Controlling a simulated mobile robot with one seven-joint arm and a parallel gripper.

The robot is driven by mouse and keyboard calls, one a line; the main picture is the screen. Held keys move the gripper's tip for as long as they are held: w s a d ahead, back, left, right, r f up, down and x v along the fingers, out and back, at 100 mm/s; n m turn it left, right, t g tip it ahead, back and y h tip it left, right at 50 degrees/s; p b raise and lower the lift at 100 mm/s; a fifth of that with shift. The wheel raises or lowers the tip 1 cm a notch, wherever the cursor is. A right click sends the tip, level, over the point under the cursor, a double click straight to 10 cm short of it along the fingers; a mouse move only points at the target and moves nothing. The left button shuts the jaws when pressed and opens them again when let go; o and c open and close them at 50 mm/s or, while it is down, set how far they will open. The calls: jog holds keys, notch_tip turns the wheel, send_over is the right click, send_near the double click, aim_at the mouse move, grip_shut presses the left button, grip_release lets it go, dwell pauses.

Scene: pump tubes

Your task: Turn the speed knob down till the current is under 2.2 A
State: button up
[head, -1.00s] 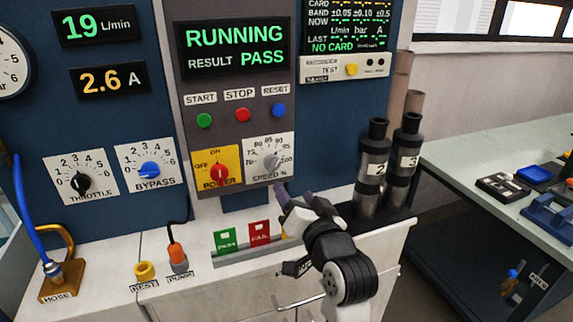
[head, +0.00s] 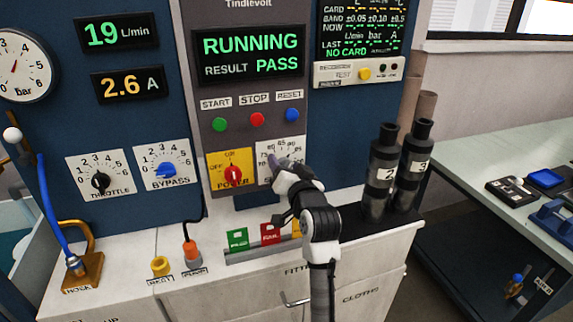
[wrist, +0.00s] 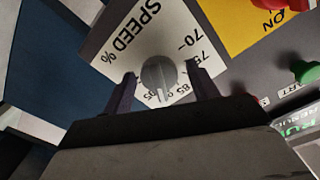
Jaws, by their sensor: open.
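The grey speed knob (wrist: 158,76) sits on its white dial plate (wrist: 128,38) in the wrist view. In the head view my gripper (head: 279,166) covers most of the dial plate (head: 292,148), and the knob is hidden. In the wrist view my gripper (wrist: 160,82) is open, with one dark finger on each side of the knob. A small gap shows beside the knob, and contact is not clear. The current display (head: 128,84) reads 2.6 A in amber.
The red power switch (head: 233,176) on its yellow plate is close left of the speed dial. START, STOP and RESET buttons (head: 257,119) are above. Black cylinders (head: 381,165) stand to the right. The flow display (head: 115,33) reads 19 L/min, and the status screen (head: 250,52) shows RUNNING, PASS.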

jog(key=c, duration=1)
jog(key=shift+f+n+b, duration=0.1)
jog(key=shift+n+b, duration=0.2)
jog(key=shift+b, duration=0.1)
jog(key=shift+f+n+b, duration=0.1)
jog(key=shift+n+b, duration=1.05)
jog(key=shift+n, duration=0.05)
jog(key=shift+a+n+b, duration=0.1)
jog(key=shift+n+b, duration=0.9)
jog(key=shift+n, duration=0.4)
jog(key=shift+r, duration=0.2)
jog(key=o, duration=1)
